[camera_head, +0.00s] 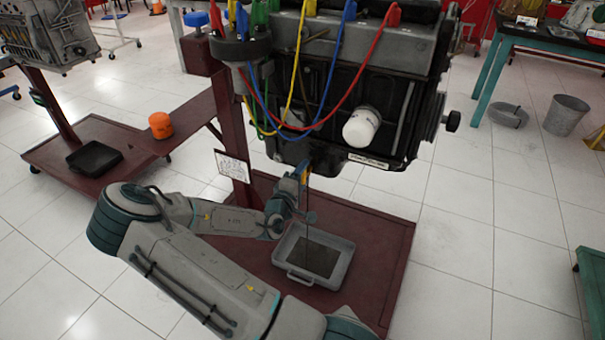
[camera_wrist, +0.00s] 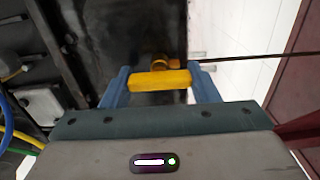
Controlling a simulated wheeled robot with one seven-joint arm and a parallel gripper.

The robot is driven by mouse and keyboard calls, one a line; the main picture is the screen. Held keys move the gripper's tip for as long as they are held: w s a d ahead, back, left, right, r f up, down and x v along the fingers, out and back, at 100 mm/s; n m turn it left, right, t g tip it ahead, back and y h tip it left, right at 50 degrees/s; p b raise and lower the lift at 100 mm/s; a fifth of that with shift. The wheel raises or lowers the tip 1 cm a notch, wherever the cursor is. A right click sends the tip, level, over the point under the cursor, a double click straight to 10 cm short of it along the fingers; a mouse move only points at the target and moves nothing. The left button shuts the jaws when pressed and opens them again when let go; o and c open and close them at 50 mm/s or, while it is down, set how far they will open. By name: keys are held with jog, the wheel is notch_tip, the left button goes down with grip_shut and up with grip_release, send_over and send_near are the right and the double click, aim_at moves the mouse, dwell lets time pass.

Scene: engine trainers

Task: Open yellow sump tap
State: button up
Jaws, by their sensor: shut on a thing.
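The yellow sump tap (camera_wrist: 160,81) sits under the black sump (camera_wrist: 145,30), with a brass fitting (camera_wrist: 159,62) behind its bar-shaped handle. My gripper (camera_wrist: 158,84) is shut on the yellow handle, with one blue finger at each end. In the head view my gripper (camera_head: 304,172) is at the underside of the engine (camera_head: 365,90) and hides most of the tap. A thin dark stream (camera_head: 308,207) runs down from the tap to a grey drain tray (camera_head: 337,278). Dark brown liquid (camera_head: 315,258) lies in the tray.
The tray stands on the dark red base (camera_head: 385,235) of the engine stand. A red post (camera_head: 232,130) with a card (camera_head: 232,166) rises beside my arm. Coloured leads (camera_head: 345,98) hang in front of the engine. Open tiled floor (camera_head: 500,230) lies to the right.

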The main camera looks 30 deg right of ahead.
dwell(0.3)
jog(key=o, duration=1)
jog(key=p+v, duration=0.1)
jog(key=v, duration=1.3)
jog(key=shift+w+f+p, duration=0.1)
jog(key=shift+p, duration=0.2)
